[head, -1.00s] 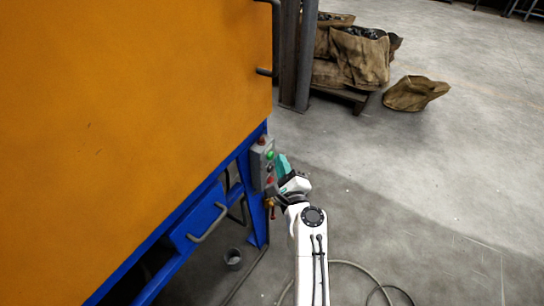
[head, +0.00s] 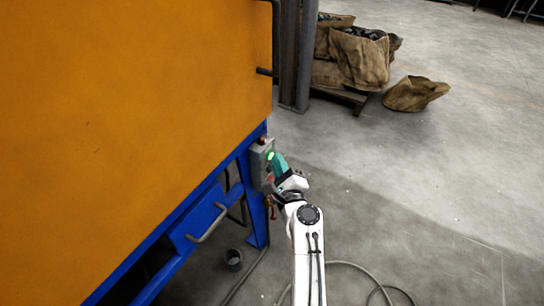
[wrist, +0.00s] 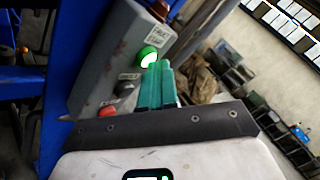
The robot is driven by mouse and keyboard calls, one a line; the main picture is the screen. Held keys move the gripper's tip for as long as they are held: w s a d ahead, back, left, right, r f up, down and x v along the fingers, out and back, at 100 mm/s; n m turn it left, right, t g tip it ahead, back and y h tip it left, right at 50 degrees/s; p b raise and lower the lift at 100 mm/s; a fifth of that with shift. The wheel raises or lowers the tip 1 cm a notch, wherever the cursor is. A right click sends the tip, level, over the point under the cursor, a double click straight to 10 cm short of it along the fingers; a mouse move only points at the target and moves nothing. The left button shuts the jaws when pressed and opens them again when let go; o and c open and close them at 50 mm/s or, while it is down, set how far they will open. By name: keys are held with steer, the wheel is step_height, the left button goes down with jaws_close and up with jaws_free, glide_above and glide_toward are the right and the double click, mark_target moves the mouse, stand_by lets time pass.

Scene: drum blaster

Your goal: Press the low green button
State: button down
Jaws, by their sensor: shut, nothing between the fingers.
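A grey control box (head: 258,163) is mounted on the blue leg of the orange machine. Its green button (head: 270,155) glows brightly, and it also shows in the wrist view (wrist: 148,56) with a pale lit face. It is the only green button I see. My gripper (head: 277,158) is shut and empty, its teal fingers pointing at the box. In the wrist view the fingertips (wrist: 160,66) are right at the button's lower right edge. They look to be touching it, but I cannot tell for sure.
A red button (wrist: 108,111) and a dark knob (wrist: 125,88) sit below the green one; a red knob (head: 262,140) tops the box. Brown sacks (head: 358,57) stand behind. A cable (head: 375,283) lies on the floor. The floor at right is clear.

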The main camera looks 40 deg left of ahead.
stand_by(0.4)
steer(key=shift+w+d, duration=0.1)
steer(key=shift+d, duration=0.7)
steer(key=shift+d+p, duration=0.1)
steer(key=shift+p, duration=0.2)
steer(key=d, duration=0.2)
steer(key=w+d+p, duration=0.1)
steer(key=d, duration=0.1)
steer(key=shift+d, duration=0.35)
stand_by(0.5)
